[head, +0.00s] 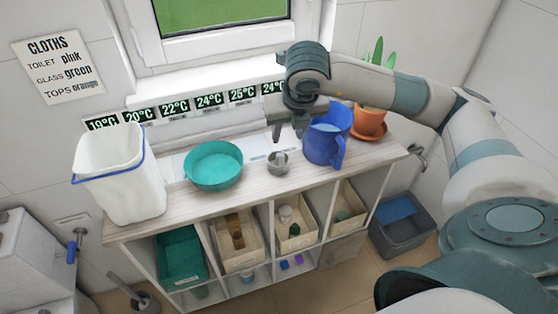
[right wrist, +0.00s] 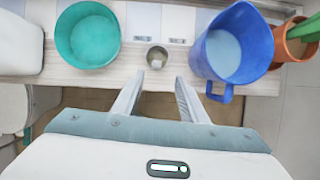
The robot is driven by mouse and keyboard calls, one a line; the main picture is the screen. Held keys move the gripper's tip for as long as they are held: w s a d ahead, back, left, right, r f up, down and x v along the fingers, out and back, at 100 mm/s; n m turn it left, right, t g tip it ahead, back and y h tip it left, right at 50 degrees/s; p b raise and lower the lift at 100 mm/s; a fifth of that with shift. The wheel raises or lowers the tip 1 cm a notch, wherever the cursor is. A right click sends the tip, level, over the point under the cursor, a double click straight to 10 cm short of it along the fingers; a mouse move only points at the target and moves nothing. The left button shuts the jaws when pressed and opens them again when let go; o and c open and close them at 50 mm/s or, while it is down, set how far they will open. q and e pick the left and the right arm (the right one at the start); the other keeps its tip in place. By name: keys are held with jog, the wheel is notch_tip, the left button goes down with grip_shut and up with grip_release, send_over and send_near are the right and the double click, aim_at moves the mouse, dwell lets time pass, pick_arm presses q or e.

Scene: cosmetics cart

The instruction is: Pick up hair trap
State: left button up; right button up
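The hair trap, seen as a small grey metal cup (head: 278,162), stands on the wooden shelf top between the teal bowl and the blue jug. It also shows in the right wrist view (right wrist: 157,57), just beyond the fingertips and roughly centred between them. My right gripper (head: 288,136) is above and near the cup, fingers pointing down, apart from it. In the right wrist view my right gripper (right wrist: 159,84) is open with nothing between its fingers. My left gripper is not in view.
A teal bowl (head: 213,164) is left of the cup and a blue jug (head: 324,146) close on its right. A white bucket (head: 122,170) stands at the left end, a potted plant (head: 369,124) at the right. The shelf top (head: 250,186) in front is clear.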

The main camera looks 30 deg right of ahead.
jog(key=p, duration=0.2)
send_over(280, 154)
jog(key=s, duration=0.2)
notch_tip(280, 154, down, 6)
jog(key=shift+f, duration=0.5)
jog(key=shift+p, duration=0.3)
jog(key=shift+w+f+p, duration=0.3)
jog(key=shift+f+p, duration=0.3)
jog(key=shift+p, duration=0.3)
jog(key=p+x, duration=0.1)
jog(key=x, duration=0.2)
jog(key=shift+a+p, duration=0.25)
jog(key=shift+p, duration=0.05)
jog(key=shift+w+f, duration=0.1)
jog(key=shift+f, duration=0.3)
grip_shut()
